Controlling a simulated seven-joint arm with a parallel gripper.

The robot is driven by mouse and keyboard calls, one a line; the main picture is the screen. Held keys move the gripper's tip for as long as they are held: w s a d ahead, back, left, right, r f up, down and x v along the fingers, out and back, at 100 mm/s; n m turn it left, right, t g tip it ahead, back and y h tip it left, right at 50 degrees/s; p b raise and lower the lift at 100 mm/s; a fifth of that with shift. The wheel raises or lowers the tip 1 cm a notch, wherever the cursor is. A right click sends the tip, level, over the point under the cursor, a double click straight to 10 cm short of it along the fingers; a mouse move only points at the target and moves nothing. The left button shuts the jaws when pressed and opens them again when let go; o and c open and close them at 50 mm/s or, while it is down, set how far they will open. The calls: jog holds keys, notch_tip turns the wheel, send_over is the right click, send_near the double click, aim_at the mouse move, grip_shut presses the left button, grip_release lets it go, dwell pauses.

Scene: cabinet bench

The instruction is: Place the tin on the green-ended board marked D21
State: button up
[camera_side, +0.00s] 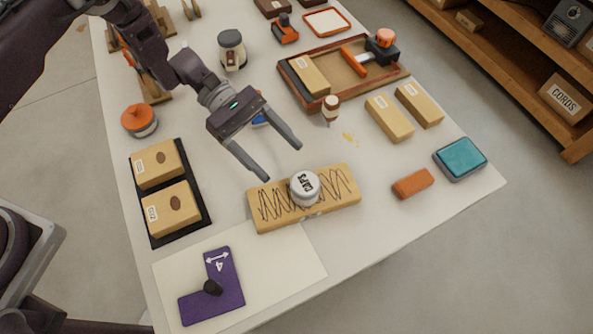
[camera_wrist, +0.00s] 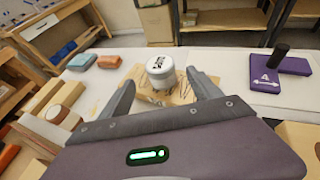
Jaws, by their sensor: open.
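A white round tin (camera_side: 304,187) with dark lettering on its lid stands on a wooden board (camera_side: 345,198) drawn with black zigzag lines. The tin also shows in the wrist view (camera_wrist: 161,70), framed between my fingers but beyond their tips. My gripper (camera_side: 284,163) is open and empty, just behind the zigzag board and apart from the tin. Labelled wooden blocks lie on a black tray at left (camera_side: 171,208), at right (camera_side: 390,118) and in a red-rimmed tray (camera_side: 310,74). Their label text is too small to read. I see no green end or D21 mark.
A purple L-shaped piece (camera_side: 222,290) lies on a pale sheet at the front left. An orange block (camera_side: 413,184) and a teal box (camera_side: 460,158) sit at right. Bare table lies between the zigzag board and orange block.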

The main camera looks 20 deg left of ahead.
jog(key=shift+w+a+r, duration=0.1)
jog(key=shift+a+r, duration=0.05)
jog(key=shift+a, duration=0.25)
jog(key=s+a+r+m+y, duration=0.2)
jog(key=a+r+m, duration=0.1)
jog(key=r, duration=0.4)
jog(key=s+a+r+m+t+y, duration=0.1)
jog(key=s+a+r+m, duration=0.1)
jog(key=r, duration=0.5)
jog(key=s+a+r+m+y, duration=0.2)
jog(key=a+r+m, duration=0.1)
jog(key=r, duration=0.4)
jog(key=s+a+r+m+t+y, duration=0.2)
jog(key=s+a+r+t+y, duration=0.1)
jog(key=s+a, duration=0.3)
jog(key=s+a+r+m+t+y, duration=0.3)
jog(key=s+a+t, duration=0.3)
jog(key=a, duration=0.5)
jog(key=shift+s+m+t+y, duration=0.3)
jog(key=shift+s+y, duration=0.3)
jog(key=shift+y, duration=0.1)
